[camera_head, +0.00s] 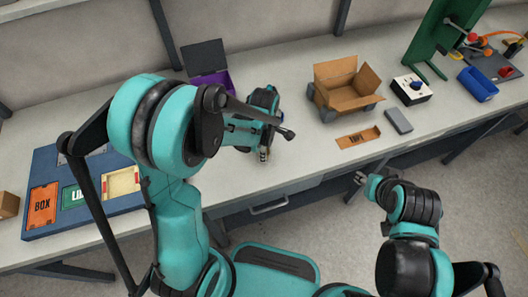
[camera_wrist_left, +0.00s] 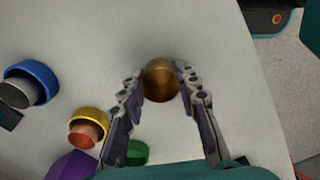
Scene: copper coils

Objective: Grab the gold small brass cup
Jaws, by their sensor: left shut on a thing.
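The gold small brass cup (camera_wrist_left: 160,80) is round and sits between the fingertips of my left gripper (camera_wrist_left: 160,74) in the left wrist view. The gripper is shut on it, with a finger on either side. In the head view my left gripper (camera_head: 264,152) is over the front part of the table, and my own arm and hand hide most of the cup there. My right gripper (camera_head: 362,180) is off the front edge of the table, away from the cup. It is too small to tell whether it is open or shut.
A blue ring with a grey cylinder (camera_wrist_left: 30,85), a yellow ring with a red cylinder (camera_wrist_left: 87,128) and a green piece (camera_wrist_left: 137,152) are near the left gripper. A cardboard box (camera_head: 345,86) and a purple bin (camera_head: 210,84) stand behind. A labelled blue board (camera_head: 50,160) lies left.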

